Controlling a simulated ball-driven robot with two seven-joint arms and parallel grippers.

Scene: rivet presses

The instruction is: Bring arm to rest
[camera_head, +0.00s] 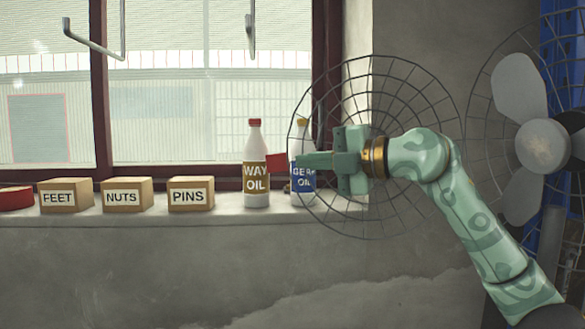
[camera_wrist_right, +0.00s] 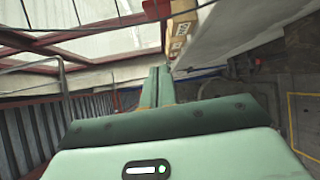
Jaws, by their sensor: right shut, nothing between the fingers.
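My right gripper (camera_head: 302,161) is raised in front of the window sill, its arm coming in from the lower right. Its fingers point left and are closed together with nothing between them. In the right wrist view the two fingers (camera_wrist_right: 157,87) lie side by side. In the head view the gripper overlaps the blue-labelled gear oil bottle (camera_head: 303,187) and hides part of it. I cannot tell the distance between them. My left gripper is not in view.
The sill (camera_head: 225,218) holds the way oil bottle (camera_head: 256,170) and boxes marked feet (camera_head: 66,197), nuts (camera_head: 127,197) and pins (camera_head: 190,195). A red object (camera_head: 16,199) lies far left. A wire-caged fan (camera_head: 520,140) stands at right.

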